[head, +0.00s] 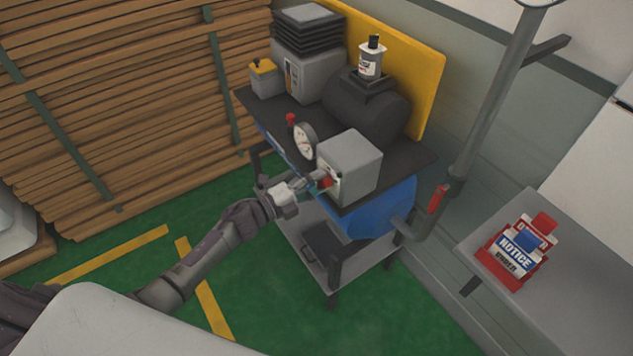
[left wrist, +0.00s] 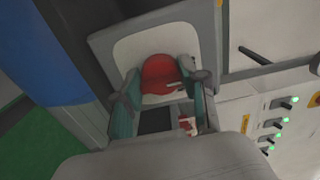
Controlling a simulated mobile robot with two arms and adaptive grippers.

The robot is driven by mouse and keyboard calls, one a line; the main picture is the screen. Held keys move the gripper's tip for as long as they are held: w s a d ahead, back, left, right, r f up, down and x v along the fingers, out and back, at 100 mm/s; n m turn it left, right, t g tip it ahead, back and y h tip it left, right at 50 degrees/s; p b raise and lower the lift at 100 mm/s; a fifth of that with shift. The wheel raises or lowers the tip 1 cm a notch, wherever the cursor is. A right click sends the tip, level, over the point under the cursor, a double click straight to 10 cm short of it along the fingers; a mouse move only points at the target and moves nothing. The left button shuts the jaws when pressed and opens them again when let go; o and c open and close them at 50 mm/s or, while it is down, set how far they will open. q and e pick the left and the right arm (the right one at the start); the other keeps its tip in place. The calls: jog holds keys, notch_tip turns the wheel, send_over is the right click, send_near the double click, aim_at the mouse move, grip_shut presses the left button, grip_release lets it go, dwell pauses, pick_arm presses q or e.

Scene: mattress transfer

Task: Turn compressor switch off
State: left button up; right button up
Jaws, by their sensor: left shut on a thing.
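The compressor has a blue tank (head: 375,208), a black top and a grey switch box (head: 352,165) at its front right corner. A red switch knob (head: 327,181) is on the box's front face. In the left wrist view the red knob (left wrist: 162,75) sits on a pale rounded plate, between the two fingers. My left gripper (head: 318,180) is at the box, shut on the red knob, with one finger at each side of it in the left wrist view (left wrist: 165,88). The fingers partly hide the knob in the head view. My right gripper is not in view.
A pressure gauge (head: 305,142) stands just left of the switch box. A grey table (head: 570,275) with red and white notice tags (head: 515,256) is at the right. Stacked planks (head: 110,110) fill the left. Green floor (head: 255,285) is open in front of the compressor.

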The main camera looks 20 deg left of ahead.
pick_arm(q)
jog(key=o, duration=1.2)
jog(key=shift+c, duration=0.2)
jog(key=v, duration=1.2)
jog(key=shift+a, duration=0.1)
jog(key=s+a+f+n+g+y, duration=0.1)
jog(key=s+a+f+n+y, duration=0.25)
jog(key=f, duration=0.65)
jog(key=s+f+n+g+y, duration=0.1)
jog(key=s+f+n+y, duration=0.25)
jog(key=f+n, duration=0.4)
jog(key=s+a+f+n+g+y, duration=0.2)
jog(key=s+f+n, duration=0.2)
jog(key=f, duration=0.7)
jog(key=s+d+f+n+g, duration=0.2)
jog(key=s+f, duration=0.3)
jog(key=s, duration=0.5)
jog(key=s+d+f+n+g+y, duration=0.1)
jog(key=s+d+f+n+g, duration=0.1)
jog(key=s+f, duration=0.4)
jog(key=s+d+f+n+g+y, duration=0.1)
jog(key=s+d+f+n+g, duration=0.2)
jog(key=s, duration=1.1)
notch_tip(320, 180, down, 2)
jog(key=shift+s+f+n+g+b, duration=0.15)
jog(key=shift+s+n+g+b, duration=0.25)
jog(key=shift+g, duration=0.7)
